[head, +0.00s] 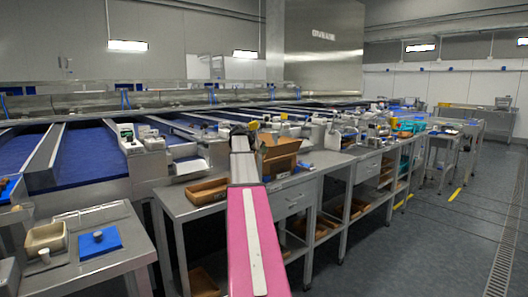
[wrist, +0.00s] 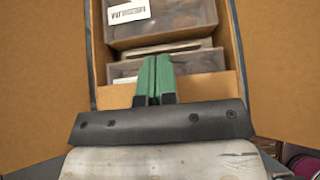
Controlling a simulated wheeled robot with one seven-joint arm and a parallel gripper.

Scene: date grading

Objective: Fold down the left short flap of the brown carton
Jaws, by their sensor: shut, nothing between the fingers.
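The brown carton (head: 281,161) stands open on the steel bench in the head view, partly hidden by my arm. Some of its flaps stick up and out. In the wrist view its opening shows packs with clear lids (wrist: 190,18) and a white label. Wide brown panels of the carton (wrist: 42,70) lie to both sides of the opening. A brown strip (wrist: 205,87) crosses its near end. I cannot tell for sure which panel is the left short flap. My gripper (wrist: 154,62) is shut and empty, its green fingers over the near end of the opening.
A shallow brown tray (head: 207,190) lies on the bench left of my arm. A side table (head: 85,250) holds a beige tub (head: 45,238) and a blue mat (head: 100,245). Blue conveyor lanes (head: 80,155) run behind. The floor (head: 410,240) at right is clear.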

